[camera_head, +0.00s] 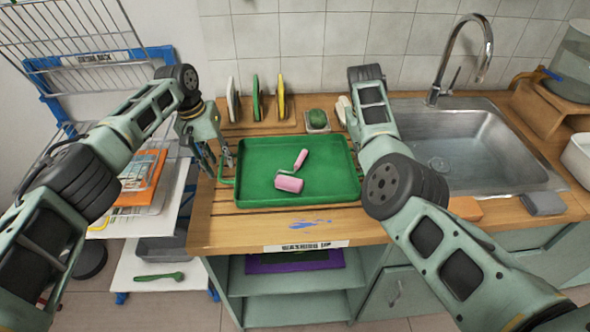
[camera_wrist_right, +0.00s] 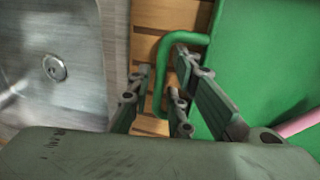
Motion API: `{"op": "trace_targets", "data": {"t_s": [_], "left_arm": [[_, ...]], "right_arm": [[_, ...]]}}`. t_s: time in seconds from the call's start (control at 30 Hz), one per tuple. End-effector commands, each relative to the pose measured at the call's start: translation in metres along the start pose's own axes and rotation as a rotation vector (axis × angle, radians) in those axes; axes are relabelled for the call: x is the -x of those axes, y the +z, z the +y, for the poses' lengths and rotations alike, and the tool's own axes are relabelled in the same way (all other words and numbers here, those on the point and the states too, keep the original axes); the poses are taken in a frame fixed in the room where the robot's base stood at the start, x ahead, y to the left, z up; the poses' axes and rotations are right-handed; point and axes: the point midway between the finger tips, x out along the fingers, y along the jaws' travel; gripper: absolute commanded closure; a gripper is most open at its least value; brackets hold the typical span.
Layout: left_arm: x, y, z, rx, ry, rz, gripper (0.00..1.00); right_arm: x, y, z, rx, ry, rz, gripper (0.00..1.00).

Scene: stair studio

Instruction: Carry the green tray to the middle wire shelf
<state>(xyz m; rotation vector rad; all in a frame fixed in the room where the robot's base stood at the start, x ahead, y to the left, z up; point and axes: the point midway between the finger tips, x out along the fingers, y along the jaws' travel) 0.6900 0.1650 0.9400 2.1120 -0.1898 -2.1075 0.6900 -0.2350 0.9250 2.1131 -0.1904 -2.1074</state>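The green tray (camera_head: 327,190) lies flat on the wooden counter, with a pink roller (camera_head: 289,183) on it. My left gripper (camera_head: 217,163) is at the tray's left end, its fingers apart beside the left handle (camera_head: 222,173). My right gripper is hidden behind its own arm in the head view. In the right wrist view, its fingers (camera_wrist_right: 160,88) stand apart on either side of the tray's right green handle (camera_wrist_right: 163,60), with gaps visible. The wire rack (camera_head: 110,92) with a blue frame stands at the left; which level is the middle shelf is unclear.
Upright coloured discs in a wooden holder (camera_head: 288,126) and a small pot (camera_head: 317,120) stand behind the tray. A steel sink (camera_head: 455,150) lies to the right. An orange sponge (camera_head: 465,208) lies before it. White shelves (camera_head: 145,215) stand left of the counter.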

Motion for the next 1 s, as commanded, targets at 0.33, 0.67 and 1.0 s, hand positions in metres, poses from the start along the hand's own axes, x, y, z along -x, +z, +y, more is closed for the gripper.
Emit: {"op": "trace_targets", "data": {"t_s": [0.33, 0.67, 1.0], "left_arm": [[-0.0109, 0.0, -0.0005, 0.001, 0.0, 0.0, 0.68], [-0.0106, 0.0001, -0.0005, 0.001, -0.001, 0.0, 0.88], [-0.0104, 0.0, 0.0, 0.0, 0.0, 0.0, 1.0]], "right_arm": [[-0.0111, 0.0002, -0.0002, 0.0, 0.0, 0.0, 0.81], [-0.0109, 0.0003, -0.0002, 0.0, 0.0, 0.0, 1.0], [-0.0109, 0.0004, -0.0006, 0.001, -0.001, -0.001, 1.0]]}}
